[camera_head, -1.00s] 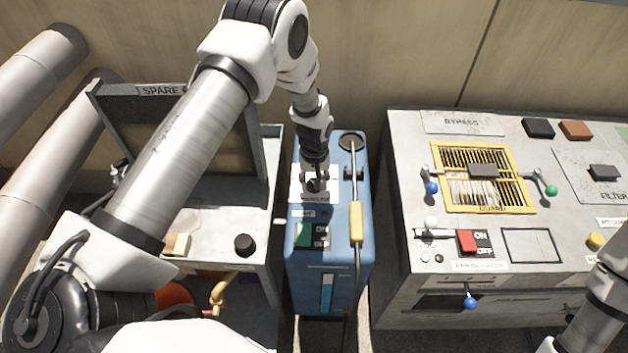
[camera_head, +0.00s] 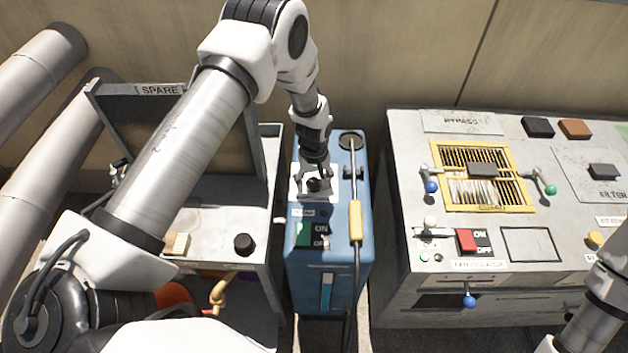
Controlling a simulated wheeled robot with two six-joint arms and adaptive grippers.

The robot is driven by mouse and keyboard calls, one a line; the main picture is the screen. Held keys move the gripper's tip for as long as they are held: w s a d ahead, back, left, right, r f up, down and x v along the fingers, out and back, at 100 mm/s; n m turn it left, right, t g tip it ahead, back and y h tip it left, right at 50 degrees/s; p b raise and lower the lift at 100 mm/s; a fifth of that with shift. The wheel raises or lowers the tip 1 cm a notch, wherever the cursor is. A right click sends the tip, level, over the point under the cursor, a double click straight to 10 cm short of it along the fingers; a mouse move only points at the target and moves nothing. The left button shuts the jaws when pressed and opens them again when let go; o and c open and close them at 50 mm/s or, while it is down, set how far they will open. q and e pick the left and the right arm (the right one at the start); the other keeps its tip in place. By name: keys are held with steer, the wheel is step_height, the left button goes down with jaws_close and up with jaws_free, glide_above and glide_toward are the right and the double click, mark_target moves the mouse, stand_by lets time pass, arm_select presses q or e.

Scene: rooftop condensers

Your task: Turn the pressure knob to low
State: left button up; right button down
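The pressure knob (camera_head: 314,186) is a small dark knob on a white label plate (camera_head: 302,194) on top of the blue machine (camera_head: 295,262). My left gripper (camera_head: 314,180) points down over it from above, with its fingers spread at either side of the knob. I cannot tell whether the fingers touch it. The gripper covers part of the plate, and its markings are too small to read. My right arm shows at the lower right edge, but its gripper is out of view.
The blue machine carries a green ON/OFF switch (camera_head: 312,234) and a yellow-handled wand (camera_head: 356,222) on its right side. A grey bench (camera_head: 258,212) with a black knob (camera_head: 243,244) stands left. A grey panel unit (camera_head: 405,195) with a red switch (camera_head: 466,240) stands right, across a narrow gap.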

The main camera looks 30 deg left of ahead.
mark_target(314, 183)
arm_select(q)
step_height(314, 183, up, 12)
stand_by(0.6)
